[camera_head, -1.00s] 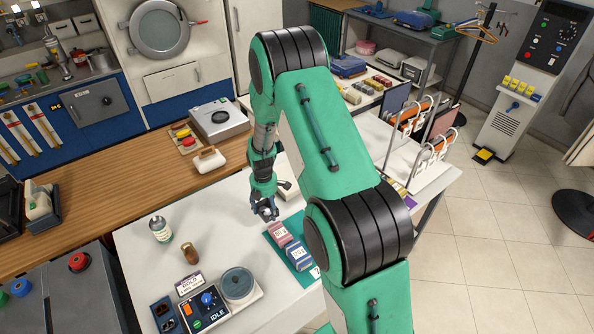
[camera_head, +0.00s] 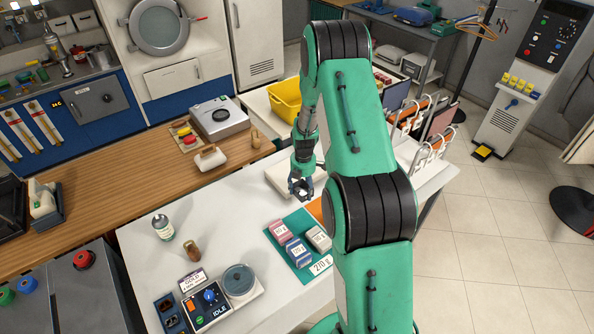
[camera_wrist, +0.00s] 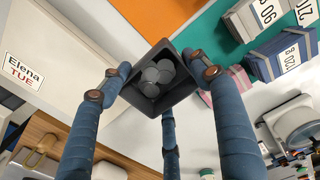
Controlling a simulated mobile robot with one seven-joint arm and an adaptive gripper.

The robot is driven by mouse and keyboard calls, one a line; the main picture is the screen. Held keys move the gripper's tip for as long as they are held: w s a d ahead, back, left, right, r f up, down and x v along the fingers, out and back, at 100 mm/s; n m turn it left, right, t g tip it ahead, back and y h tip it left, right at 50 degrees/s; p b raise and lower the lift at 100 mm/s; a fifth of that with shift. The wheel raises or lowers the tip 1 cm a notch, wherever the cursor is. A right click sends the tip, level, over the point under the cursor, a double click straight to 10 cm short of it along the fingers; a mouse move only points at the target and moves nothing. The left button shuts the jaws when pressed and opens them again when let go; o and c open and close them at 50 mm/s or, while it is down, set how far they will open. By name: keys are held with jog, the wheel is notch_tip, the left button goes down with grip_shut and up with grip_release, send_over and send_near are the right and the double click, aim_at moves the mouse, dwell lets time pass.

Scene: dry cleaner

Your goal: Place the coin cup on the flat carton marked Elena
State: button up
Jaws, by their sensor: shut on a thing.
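The coin cup (camera_wrist: 143,99), a dark square cup with several grey coins inside, is held between the blue fingers of my gripper (camera_wrist: 160,85) in the wrist view. In the head view my gripper (camera_head: 301,188) is over the white counter, and the cup is hard to make out among the fingers. The flat white carton (camera_wrist: 62,72), with a label reading "Elena TUE" (camera_wrist: 23,69), is left of the cup in the wrist view. In the head view the pale carton (camera_head: 279,182) lies just behind and left of my gripper, which partly hides it.
A bottle (camera_head: 163,228), a brown jar (camera_head: 192,251) and a scale (camera_head: 239,282) stand to the left.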

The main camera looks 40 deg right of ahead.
jog(key=shift+w, duration=0.15)
jog(key=w+d, duration=0.2)
jog(key=w, duration=0.2)
jog(key=w+d+f+p, duration=0.1)
jog(key=w+d, duration=0.1)
jog(key=w, duration=0.3)
jog(key=w+d, duration=0.3)
jog(key=w, duration=0.2)
jog(key=shift+w+f, duration=0.1)
jog(key=shift+f, duration=0.1)
jog(key=shift+f, duration=0.1)
jog(key=shift+f+p, duration=0.4)
jog(key=shift+f, duration=1.3)
jog(key=shift+f, duration=0.15)
jog(key=o, duration=1.2)
jog(key=shift+o, duration=0.2)
jog(key=shift+r, duration=0.2)
